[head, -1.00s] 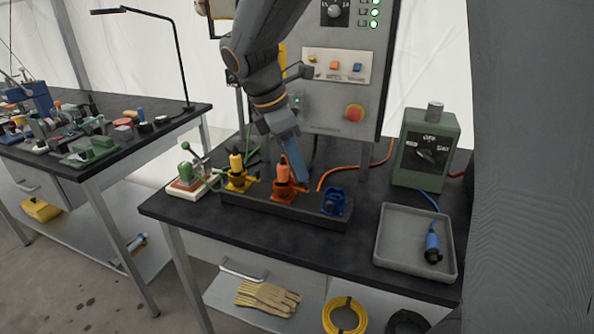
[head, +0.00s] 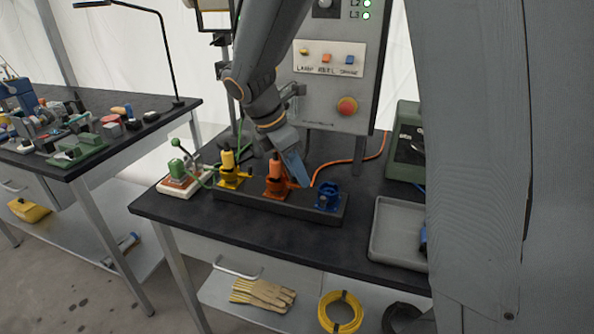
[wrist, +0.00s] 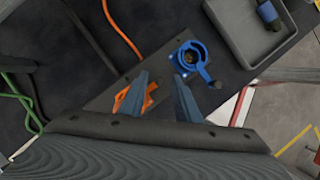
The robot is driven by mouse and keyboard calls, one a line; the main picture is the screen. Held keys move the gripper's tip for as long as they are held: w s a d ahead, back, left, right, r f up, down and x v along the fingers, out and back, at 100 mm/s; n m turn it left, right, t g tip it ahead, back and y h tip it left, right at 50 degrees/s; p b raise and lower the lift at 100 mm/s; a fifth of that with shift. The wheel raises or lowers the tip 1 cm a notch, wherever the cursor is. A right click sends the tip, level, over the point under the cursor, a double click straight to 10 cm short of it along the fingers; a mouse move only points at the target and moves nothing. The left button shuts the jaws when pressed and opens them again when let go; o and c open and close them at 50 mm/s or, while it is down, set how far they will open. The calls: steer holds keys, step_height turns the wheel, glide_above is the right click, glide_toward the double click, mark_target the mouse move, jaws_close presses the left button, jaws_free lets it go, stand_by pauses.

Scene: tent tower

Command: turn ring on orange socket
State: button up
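The orange socket (head: 277,186) sits in the middle of a dark rail, with an orange plug (head: 276,167) standing upright in it. In the wrist view only a piece of the orange socket (wrist: 149,97) shows, partly hidden behind the left finger; its ring cannot be made out. My gripper (head: 298,172) is just right of the orange plug, between it and the blue socket. Whether a finger touches the orange parts cannot be told.
The empty blue socket (head: 327,196) with its open ring is right of my gripper. A yellow socket with plug (head: 230,172) stands left. The rail (head: 300,211) carries all three. A grey tray (head: 398,262) is at right, a panel (head: 330,90) behind.

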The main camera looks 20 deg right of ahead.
jaws_close()
